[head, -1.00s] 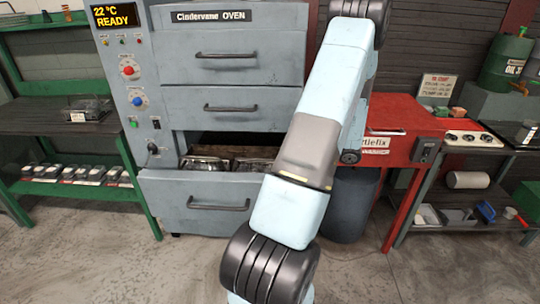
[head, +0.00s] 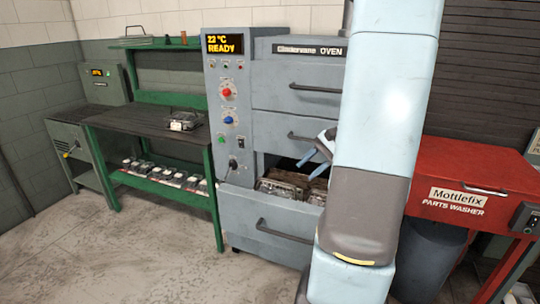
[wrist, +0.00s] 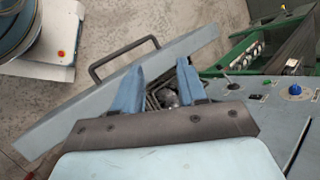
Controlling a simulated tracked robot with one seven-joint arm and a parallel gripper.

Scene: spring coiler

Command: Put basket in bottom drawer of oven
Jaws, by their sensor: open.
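The grey oven (head: 230,160) stands in the middle of the head view. Its bottom drawer (head: 250,222) is pulled open. A wire basket (head: 278,188) with metal parts sits in the drawer, with more beside it partly hidden by my arm. Another basket (head: 186,121) with a white tag sits on the green workbench (head: 125,122) to the left. My gripper (head: 312,150) is open and empty, over the drawer opening. In the wrist view my gripper (wrist: 160,66) has its blue fingers apart, with the drawer front (wrist: 75,122) and shiny drawer contents (wrist: 166,98) beyond them.
A red parts washer (head: 465,185) stands right of the oven, with a dark bin (head: 425,255) beside it. Several small items (head: 160,172) line the bench's lower shelf. The floor (head: 130,250) in front of the bench is clear.

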